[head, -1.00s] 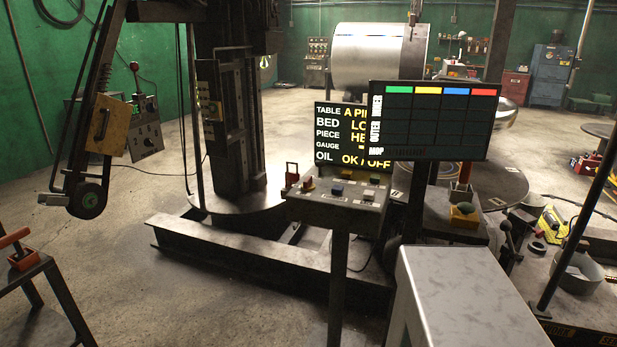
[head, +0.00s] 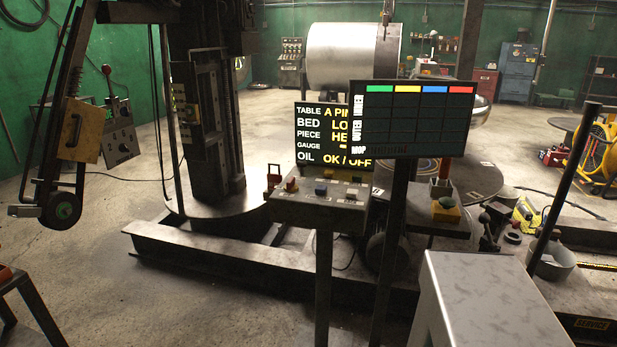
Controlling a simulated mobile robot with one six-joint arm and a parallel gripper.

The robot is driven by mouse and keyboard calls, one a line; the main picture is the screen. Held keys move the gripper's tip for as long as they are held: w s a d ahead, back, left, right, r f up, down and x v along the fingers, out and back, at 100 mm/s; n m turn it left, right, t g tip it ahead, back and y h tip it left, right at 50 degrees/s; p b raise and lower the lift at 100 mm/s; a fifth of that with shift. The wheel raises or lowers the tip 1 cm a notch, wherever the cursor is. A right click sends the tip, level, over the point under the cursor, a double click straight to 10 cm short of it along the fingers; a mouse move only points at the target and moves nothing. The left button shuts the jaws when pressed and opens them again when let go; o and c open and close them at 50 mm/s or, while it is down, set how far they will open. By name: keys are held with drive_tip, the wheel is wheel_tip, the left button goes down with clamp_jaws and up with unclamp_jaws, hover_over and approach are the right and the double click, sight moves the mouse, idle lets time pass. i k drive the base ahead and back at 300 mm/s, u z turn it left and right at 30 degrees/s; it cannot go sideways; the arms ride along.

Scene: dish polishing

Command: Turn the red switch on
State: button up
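A grey control console (head: 300,211) on a post stands in the middle of the head view. On its top, a red rocker or knob (head: 291,184) sits near the left, with a blue button (head: 321,188) and a yellow button (head: 352,191) to its right. A red upright loop-shaped lever (head: 273,176) stands at the console's left edge. Which of these is the red switch, and its on or off position, I cannot tell. A red-tipped lever (head: 106,70) also rises from a grey box at the left. My gripper is not in view.
A status board (head: 322,135) and a dark colour-headed board (head: 412,120) stand behind the console. A low steel beam (head: 200,262) runs behind its post. A grey bench (head: 490,300) blocks the front right. A wheel-ended arm (head: 63,208) hangs left. Floor at front left is mostly clear.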

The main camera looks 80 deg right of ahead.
sight(291, 186)
drive_tip(key=z, duration=4.4)
drive_tip(key=i, duration=0.1)
drive_tip(key=u, duration=3.2)
drive_tip(key=i, duration=0.55)
drive_tip(key=z, duration=0.2)
drive_tip(key=k, duration=0.55)
drive_tip(key=u, duration=0.2)
